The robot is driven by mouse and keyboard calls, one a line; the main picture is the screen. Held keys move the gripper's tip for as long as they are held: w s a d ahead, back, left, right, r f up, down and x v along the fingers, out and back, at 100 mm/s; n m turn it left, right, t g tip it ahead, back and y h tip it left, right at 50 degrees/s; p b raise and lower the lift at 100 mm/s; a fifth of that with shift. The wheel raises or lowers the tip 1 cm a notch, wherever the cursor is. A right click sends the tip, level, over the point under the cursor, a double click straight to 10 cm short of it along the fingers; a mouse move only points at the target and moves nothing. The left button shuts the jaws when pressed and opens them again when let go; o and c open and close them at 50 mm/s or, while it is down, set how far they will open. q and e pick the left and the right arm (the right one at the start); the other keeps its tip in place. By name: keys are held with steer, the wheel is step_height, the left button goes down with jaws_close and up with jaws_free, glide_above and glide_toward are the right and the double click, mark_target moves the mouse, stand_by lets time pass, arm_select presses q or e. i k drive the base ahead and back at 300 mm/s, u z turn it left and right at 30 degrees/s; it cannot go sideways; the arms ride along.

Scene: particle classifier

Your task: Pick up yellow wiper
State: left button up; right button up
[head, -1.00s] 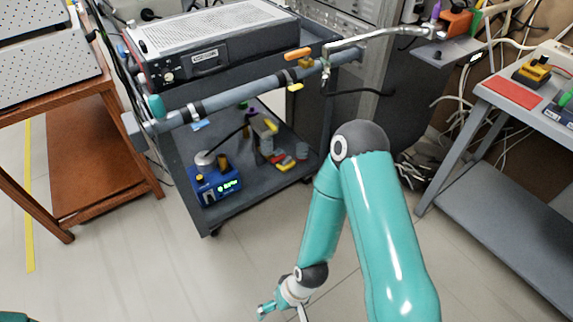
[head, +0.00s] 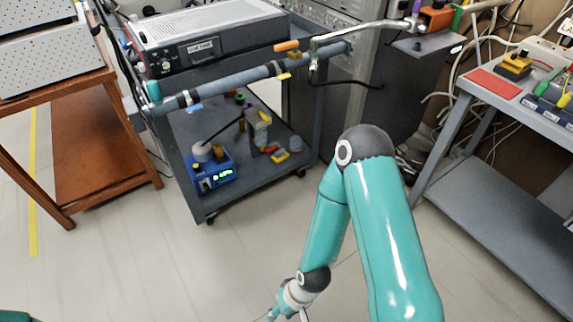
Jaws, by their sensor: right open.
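I cannot tell for sure which thing is the yellow wiper. A small yellow piece (head: 281,157) lies on the lower shelf of the dark cart, beside red pieces.
The dark cart (head: 213,206) carries a grey instrument (head: 205,38), the grey tube (head: 225,92) and a blue device (head: 208,170). A brown wooden table (head: 80,90) stands left. A grey table (head: 500,185) at right holds a yellow-and-black box (head: 515,65). The floor in front is free.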

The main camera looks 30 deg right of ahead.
mark_target(281, 155)
steer(key=z, duration=0.9)
steer(key=i, duration=0.95)
steer(key=z, duration=0.45)
steer(key=k, duration=0.9)
steer(key=z, duration=0.2)
steer(key=i, duration=0.9)
steer(key=u, duration=0.05)
